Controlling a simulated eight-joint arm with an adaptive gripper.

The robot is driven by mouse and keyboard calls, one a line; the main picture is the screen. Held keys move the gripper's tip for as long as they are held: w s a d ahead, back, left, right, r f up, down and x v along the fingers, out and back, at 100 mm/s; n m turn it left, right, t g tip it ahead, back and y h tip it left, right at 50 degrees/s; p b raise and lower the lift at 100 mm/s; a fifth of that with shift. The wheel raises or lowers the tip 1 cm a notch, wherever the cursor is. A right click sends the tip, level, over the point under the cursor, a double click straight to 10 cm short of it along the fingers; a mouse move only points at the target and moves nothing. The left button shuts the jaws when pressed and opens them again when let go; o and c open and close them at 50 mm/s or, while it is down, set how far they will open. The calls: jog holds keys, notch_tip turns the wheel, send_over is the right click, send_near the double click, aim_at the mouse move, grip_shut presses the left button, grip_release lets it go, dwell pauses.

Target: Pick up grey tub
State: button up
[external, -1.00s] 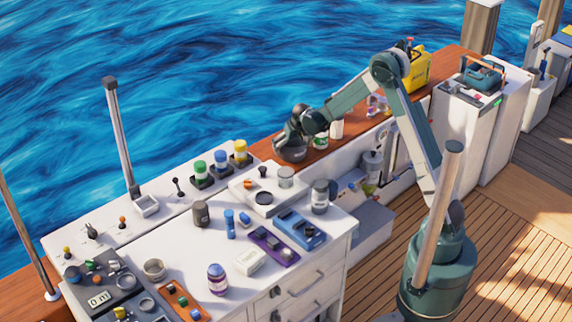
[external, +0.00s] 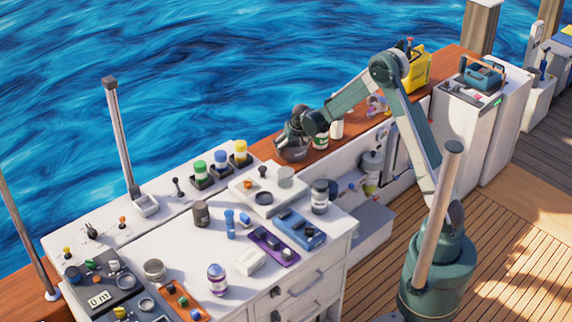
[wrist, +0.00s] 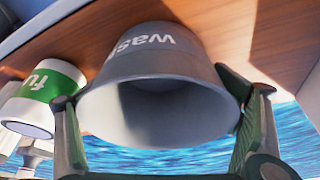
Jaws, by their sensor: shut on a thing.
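The grey tub (external: 292,154) is at the left end of the brown wooden ledge, below my gripper (external: 291,141). In the wrist view the tub (wrist: 150,75) fills the middle, with its open mouth facing the camera and white lettering, partly cut off, on its side. My gripper (wrist: 158,112) has one finger on each side of the tub, shut on its wall. I cannot tell whether the tub's base touches the wood.
A white container with a green label (wrist: 42,95) lies close beside the left finger; in the external view it stands on the ledge (external: 320,141). A white bottle (external: 337,128) is behind it. The white counter (external: 190,250) at left holds several jars and small parts. Water lies beyond the ledge.

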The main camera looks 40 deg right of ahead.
jog(key=shift+r, duration=0.15)
notch_tip(320, 180, up, 10)
jog(key=p, duration=0.2)
dwell(0.6)
